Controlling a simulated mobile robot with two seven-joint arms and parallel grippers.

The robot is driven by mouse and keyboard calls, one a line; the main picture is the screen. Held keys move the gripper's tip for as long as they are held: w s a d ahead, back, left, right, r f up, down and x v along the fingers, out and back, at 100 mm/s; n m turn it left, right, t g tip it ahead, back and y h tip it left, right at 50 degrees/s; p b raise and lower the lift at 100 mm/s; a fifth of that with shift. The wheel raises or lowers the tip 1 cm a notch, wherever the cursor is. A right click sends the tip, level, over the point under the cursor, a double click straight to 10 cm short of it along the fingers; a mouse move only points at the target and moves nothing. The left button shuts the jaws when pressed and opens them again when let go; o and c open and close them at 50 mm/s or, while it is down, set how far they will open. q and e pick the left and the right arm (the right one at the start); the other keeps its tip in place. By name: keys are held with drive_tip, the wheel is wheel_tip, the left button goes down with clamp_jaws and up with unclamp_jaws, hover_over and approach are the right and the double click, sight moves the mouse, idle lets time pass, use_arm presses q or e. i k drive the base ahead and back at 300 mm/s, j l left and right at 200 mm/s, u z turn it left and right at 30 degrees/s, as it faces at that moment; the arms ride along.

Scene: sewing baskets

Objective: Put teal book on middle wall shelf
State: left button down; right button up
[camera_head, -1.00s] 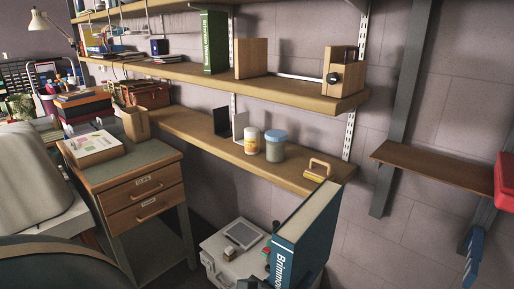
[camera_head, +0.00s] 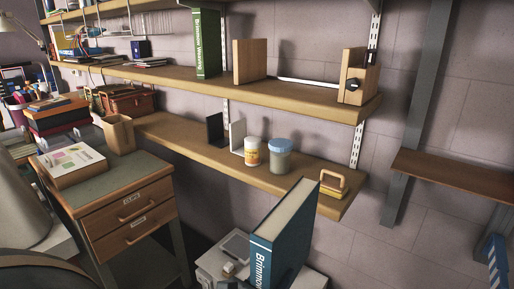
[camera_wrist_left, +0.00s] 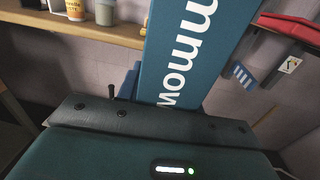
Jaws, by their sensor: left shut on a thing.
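The teal book (camera_head: 278,245) stands upright, slightly tilted, at the bottom centre of the head view, with white lettering on its spine. My left gripper (camera_wrist_left: 150,112) is shut on the book; its fingertips are mostly hidden. The book's spine also fills the middle of the left wrist view (camera_wrist_left: 190,50). The middle wall shelf (camera_head: 290,91) runs above and behind the book. It carries a green book (camera_head: 207,44), a wooden panel (camera_head: 249,61) and a wooden block-shaped holder (camera_head: 358,78). The held book is in front of and below this shelf. My right gripper is not in view.
The lower shelf (camera_head: 205,152) holds bookends (camera_head: 237,137), a white jar (camera_head: 252,152), a blue-lidded jar (camera_head: 279,156) and a yellow-handled item (camera_head: 333,184). A drawer cabinet (camera_head: 125,207) stands left. The middle shelf is clear between the panel and the holder, except for a thin white strip.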

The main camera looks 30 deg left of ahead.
sight(230, 78)
drive_tip(key=i+j, duration=0.1)
drive_tip(key=j, duration=1.25)
drive_tip(key=i, duration=0.05)
